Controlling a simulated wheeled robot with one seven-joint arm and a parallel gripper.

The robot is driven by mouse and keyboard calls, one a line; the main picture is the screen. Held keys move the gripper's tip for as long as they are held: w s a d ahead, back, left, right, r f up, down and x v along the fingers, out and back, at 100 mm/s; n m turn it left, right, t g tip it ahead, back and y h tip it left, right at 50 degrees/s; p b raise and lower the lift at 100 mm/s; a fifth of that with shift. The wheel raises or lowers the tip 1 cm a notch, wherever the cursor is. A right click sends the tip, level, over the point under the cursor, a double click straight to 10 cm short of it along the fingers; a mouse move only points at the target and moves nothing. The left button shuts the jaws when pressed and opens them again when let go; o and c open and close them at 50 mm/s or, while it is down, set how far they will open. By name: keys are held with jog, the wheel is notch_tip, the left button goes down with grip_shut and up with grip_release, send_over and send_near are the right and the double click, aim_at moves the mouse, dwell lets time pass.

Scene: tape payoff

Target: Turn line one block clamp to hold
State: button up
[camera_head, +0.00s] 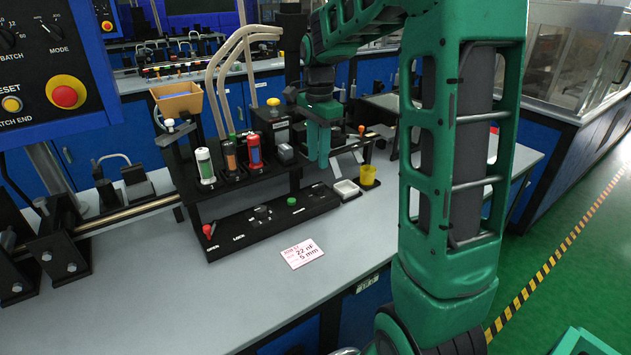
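A black stepped fixture (270,218) stands on the grey bench. Its low front panel carries a red-tipped lever (208,231) at the left end, beside small white labels that seem to read OPEN and LOCK. A dark knob (262,211) and a green knob (292,202) sit further right on the panel. I cannot tell which of these is the line one block clamp; no label naming it is readable. My gripper (322,160) points down behind the right part of the fixture, apart from the red lever. Its fingertips are small and partly hidden, so its opening does not show.
A white tray (346,190) and yellow cup (367,175) stand right. A printed card (302,254) lies in front. The front bench is mostly clear.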

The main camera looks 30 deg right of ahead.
aim_at(318, 185)
notch_tip(318, 185, down, 8)
jog(key=shift+f, duration=0.15)
jog(key=shift+c, duration=0.3)
grip_shut()
